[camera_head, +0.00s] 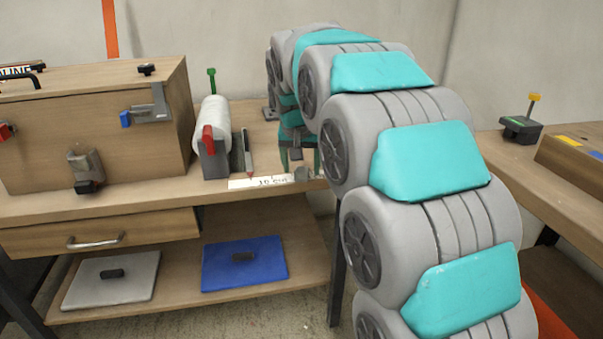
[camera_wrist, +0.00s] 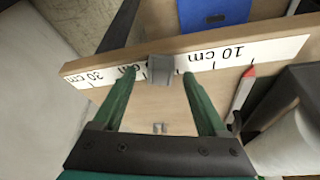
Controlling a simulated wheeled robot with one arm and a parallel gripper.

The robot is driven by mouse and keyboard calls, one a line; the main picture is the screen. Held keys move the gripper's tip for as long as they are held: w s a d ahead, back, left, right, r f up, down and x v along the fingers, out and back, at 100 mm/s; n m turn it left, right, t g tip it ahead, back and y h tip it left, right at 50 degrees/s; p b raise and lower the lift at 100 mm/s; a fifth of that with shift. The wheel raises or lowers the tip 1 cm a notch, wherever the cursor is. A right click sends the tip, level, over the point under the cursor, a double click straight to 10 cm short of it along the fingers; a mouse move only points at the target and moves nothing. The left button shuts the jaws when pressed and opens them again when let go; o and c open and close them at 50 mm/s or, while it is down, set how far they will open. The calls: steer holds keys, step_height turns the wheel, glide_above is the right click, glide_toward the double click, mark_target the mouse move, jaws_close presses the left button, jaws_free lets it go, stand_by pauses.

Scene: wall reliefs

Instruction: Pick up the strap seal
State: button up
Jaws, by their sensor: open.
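A small grey metal piece, which looks like the strap seal (camera_wrist: 160,69), sits at the table's edge over the white ruler strip in the wrist view. My gripper (camera_wrist: 159,76) is open, with its two green fingers reaching toward the piece. One fingertip is on each side of it, with a narrow gap showing on both sides. In the head view my gripper (camera_head: 299,160) is small and partly hidden by my arm, and I cannot make out the seal clearly there.
The ruler strip (camera_head: 260,181) runs along the table's front edge. A wooden cabinet (camera_head: 90,140) is further left. A tiny metal part (camera_wrist: 160,128) shows between my fingers.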

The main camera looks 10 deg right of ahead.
steer(key=shift+w+f, duration=0.1)
steer(key=shift+f, duration=0.1)
jaws_close()
stand_by(0.5)
